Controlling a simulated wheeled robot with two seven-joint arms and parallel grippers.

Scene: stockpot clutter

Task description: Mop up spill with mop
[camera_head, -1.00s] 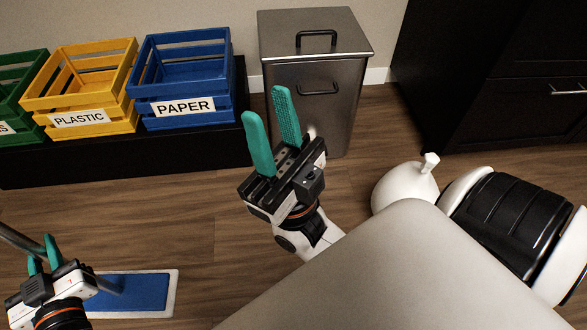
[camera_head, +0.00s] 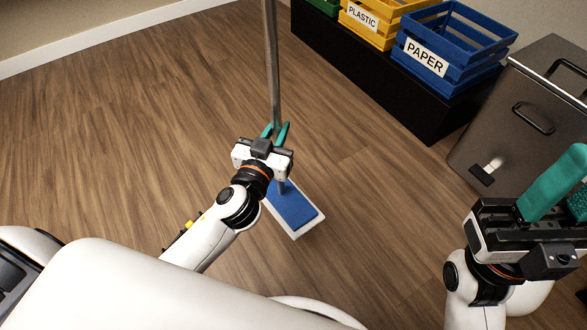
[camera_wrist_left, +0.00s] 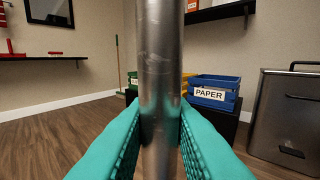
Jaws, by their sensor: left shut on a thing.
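The mop has a grey metal handle (camera_head: 271,60) and a flat blue pad with a white border (camera_head: 295,208), which lies on the wooden floor. My left gripper (camera_head: 275,129) is shut on the handle, above the pad. In the left wrist view the teal fingers (camera_wrist_left: 160,125) press on both sides of the upright handle (camera_wrist_left: 160,60). My right gripper (camera_head: 568,182) is at the right edge of the head view, its teal fingers apart with nothing visible between them. No spill can be made out in these frames.
A low black bench (camera_head: 370,85) holds the yellow plastic crate (camera_head: 365,20) and blue paper crate (camera_head: 425,60). A steel bin (camera_head: 520,125) stands right of it. A broom (camera_wrist_left: 118,62) stands by the far wall. The floor (camera_head: 130,120) at left is clear.

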